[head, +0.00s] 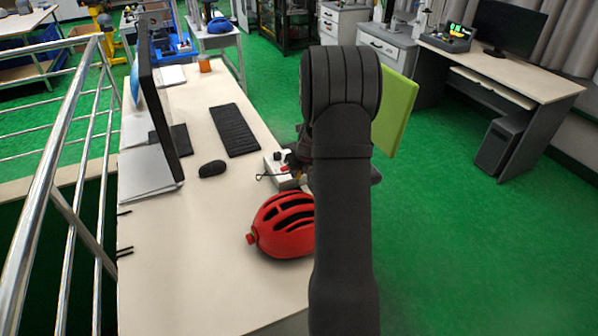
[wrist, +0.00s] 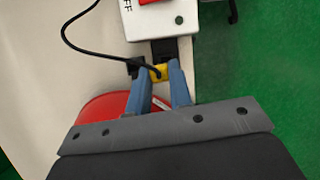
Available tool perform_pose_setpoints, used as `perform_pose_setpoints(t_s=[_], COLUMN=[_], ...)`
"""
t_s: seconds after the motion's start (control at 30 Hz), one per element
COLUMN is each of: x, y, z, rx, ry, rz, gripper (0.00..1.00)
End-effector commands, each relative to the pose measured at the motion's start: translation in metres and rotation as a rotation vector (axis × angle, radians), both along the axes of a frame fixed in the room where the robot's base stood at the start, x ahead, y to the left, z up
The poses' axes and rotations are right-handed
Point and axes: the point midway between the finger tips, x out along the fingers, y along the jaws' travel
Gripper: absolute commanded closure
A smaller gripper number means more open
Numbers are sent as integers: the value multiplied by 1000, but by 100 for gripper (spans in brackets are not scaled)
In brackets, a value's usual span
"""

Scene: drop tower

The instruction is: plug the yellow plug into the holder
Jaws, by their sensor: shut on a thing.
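The yellow plug (wrist: 158,73) sits between the two blue fingertips of my gripper (wrist: 158,82) in the wrist view. My gripper is shut on it. A black cable runs from the plug and loops up to the left. Dark block-like parts, perhaps the holder (wrist: 165,50), lie just beyond the plug, against a white box. I cannot tell whether the plug is in it or only close to it. In the head view my arm hides the plug and most of my gripper.
The white box (wrist: 170,18) with a red switch stands beyond the plug, near the desk's right edge. A red helmet (head: 285,226) lies close by on the desk (head: 200,250). A mouse (head: 212,168) and keyboard (head: 234,130) lie left. Green floor drops away right.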

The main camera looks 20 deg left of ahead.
Motion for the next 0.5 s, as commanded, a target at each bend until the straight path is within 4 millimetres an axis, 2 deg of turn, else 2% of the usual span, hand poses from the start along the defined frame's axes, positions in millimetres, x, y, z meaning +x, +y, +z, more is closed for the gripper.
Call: perform_pose_setpoints(t_s=[0.2, 0.5], x=[2, 2], y=[1, 1], z=[0, -10], rx=[0, 0], ry=[0, 2], rz=[-92, -108], gripper=[94, 94])
